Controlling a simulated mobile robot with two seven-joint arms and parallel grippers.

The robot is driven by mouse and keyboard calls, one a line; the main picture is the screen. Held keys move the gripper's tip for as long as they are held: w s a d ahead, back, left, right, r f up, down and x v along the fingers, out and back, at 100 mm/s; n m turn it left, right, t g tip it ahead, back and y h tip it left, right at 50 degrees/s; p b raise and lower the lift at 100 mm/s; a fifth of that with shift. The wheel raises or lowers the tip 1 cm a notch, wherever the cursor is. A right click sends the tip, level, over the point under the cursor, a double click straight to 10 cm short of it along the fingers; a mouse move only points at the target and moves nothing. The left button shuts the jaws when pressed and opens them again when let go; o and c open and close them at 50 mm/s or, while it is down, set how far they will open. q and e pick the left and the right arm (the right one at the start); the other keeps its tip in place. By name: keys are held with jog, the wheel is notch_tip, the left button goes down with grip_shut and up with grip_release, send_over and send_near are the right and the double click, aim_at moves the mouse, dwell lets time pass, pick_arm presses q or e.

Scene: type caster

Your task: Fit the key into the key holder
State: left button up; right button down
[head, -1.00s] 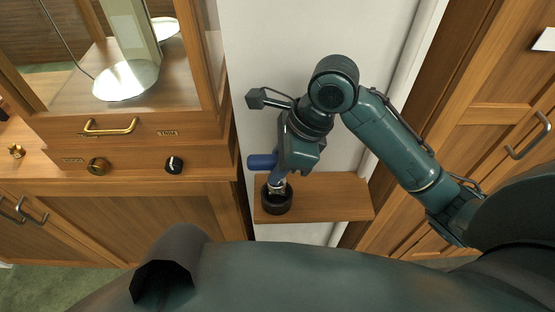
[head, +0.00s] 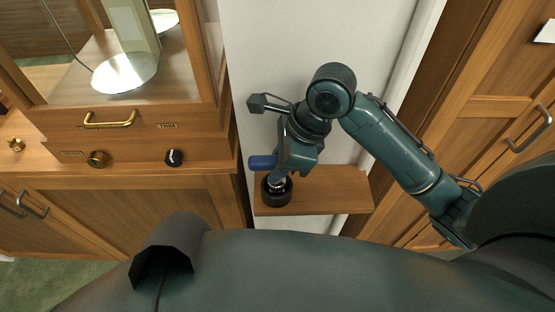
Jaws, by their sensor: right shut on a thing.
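The black round key holder (head: 277,194) stands on the left part of a small wooden shelf. My right gripper (head: 283,170) is above it, pointing down. It is shut on what I take to be the key, a blue piece with a handle (head: 263,162) sticking out to the left. A grey-blue part below the gripper reaches down to the holder's round opening. The gripper and arm hide most of the key, and I cannot tell how deep it sits. My left gripper is not in view.
The wooden shelf (head: 325,192) is clear to the right of the holder. A cabinet with knobs and a brass handle (head: 109,121) stands close on the left. A wooden door cupboard (head: 505,105) stands on the right. A white wall (head: 290,40) is behind.

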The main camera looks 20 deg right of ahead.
jog(key=shift+f, duration=0.6)
jog(key=c, duration=1.1)
grip_release()
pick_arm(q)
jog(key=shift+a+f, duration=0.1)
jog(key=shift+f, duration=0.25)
pick_arm(e)
jog(key=v, duration=1.3)
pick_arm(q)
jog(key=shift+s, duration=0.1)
pick_arm(e)
jog(key=shift+s, duration=0.1)
